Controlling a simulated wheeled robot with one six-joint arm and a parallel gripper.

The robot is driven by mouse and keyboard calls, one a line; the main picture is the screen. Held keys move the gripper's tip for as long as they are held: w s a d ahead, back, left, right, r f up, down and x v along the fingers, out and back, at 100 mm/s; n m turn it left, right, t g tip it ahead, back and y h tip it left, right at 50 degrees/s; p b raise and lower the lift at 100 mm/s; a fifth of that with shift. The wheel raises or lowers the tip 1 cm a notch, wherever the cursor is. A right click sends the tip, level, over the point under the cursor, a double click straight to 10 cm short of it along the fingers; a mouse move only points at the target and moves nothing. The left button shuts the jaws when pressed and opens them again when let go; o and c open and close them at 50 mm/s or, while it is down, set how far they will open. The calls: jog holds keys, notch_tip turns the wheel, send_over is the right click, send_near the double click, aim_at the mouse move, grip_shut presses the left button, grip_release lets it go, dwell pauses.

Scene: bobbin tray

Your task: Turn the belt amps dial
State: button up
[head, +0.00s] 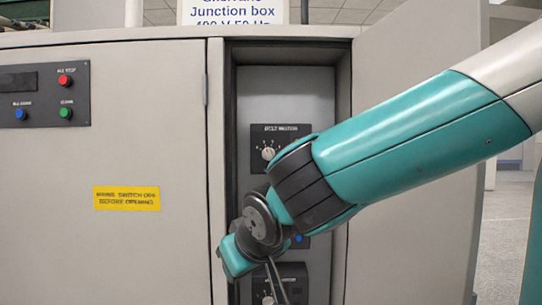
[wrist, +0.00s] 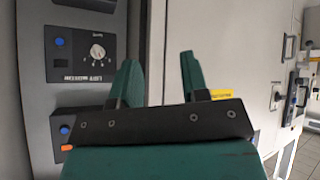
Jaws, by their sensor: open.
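In the head view, a pale dial knob (head: 268,153) sits on a dark upper plate inside the open narrow bay. The first word of its label looks like BELT; the rest is unclear. A lower dial (head: 268,300) is partly cut off at the bottom edge. My gripper (head: 277,284) hangs low in front of the bay, below the upper dial, partly hidden by my wrist. In the wrist view, my gripper (wrist: 160,62) is open and empty. A dial (wrist: 97,52) shows to the left of its fingers, apart from them, with its label upside down.
The bay's door (head: 415,240) stands open on the right, behind my arm. A closed cabinet door (head: 150,250) with a yellow warning label is on the left. A button panel (head: 45,95) sits at upper left. A blue button (head: 298,238) shows between the dials.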

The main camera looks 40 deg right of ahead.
jog(key=w+d+r+m+t+h, duration=0.2)
jog(key=w+d+r+t+h, duration=0.25)
jog(key=r, duration=0.35)
jog(key=m+t+h, duration=0.2)
jog(key=h, duration=0.2)
send_near(268, 153)
jog(key=p+x, duration=0.6)
jog(key=x, duration=0.2)
jog(key=shift+w+d+r, duration=0.1)
jog(key=shift+p+x, duration=0.45)
jog(key=shift+x, duration=0.3)
jog(key=shift+c, duration=0.4)
grip_shut()
